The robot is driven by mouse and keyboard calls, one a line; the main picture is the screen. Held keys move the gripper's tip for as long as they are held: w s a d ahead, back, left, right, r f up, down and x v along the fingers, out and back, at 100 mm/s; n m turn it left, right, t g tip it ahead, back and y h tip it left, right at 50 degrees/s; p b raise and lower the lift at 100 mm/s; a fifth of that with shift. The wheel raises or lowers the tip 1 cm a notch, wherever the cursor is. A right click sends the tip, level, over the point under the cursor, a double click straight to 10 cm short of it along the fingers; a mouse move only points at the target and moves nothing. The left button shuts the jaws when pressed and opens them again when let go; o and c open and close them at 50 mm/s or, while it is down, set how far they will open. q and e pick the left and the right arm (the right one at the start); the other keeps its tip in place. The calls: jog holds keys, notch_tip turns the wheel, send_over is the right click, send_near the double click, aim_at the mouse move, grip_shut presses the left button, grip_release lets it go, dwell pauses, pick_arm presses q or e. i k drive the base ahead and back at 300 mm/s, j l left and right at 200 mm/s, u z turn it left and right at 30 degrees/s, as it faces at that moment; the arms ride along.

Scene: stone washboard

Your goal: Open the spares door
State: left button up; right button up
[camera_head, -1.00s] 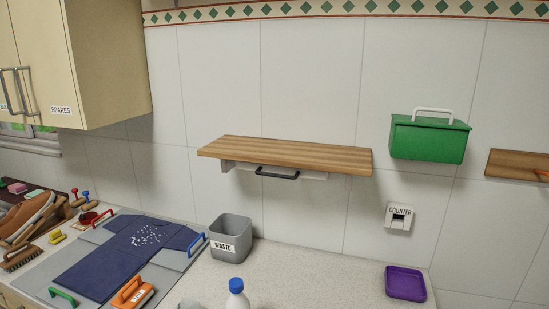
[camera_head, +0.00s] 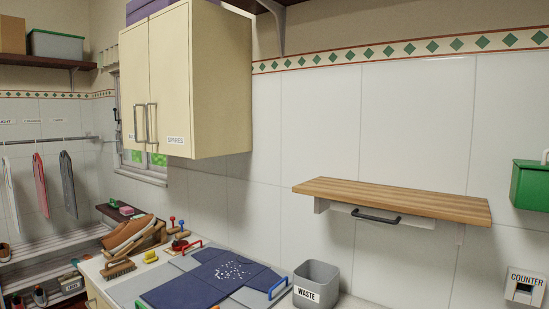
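The spares door (camera_head: 171,82) is the right-hand door of the cream wall cabinet (camera_head: 222,85). It is shut, with a white label (camera_head: 176,140) reading SPARES at its lower right. Its grey vertical bar handle (camera_head: 153,124) is at the lower left of the door, beside the handle (camera_head: 138,124) of the left door. The left door (camera_head: 134,85) is shut too, and its label is partly hidden by the handles. Neither of my grippers shows in the head view.
A wooden shelf (camera_head: 395,199) juts from the wall at right. Space before the doors looks clear.

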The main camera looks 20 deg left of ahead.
aim_at(169, 53)
jog(key=u, duration=1.2)
jog(key=i+j+u, duration=0.2)
jog(key=i+j, duration=0.7)
jog(key=i, duration=0.15)
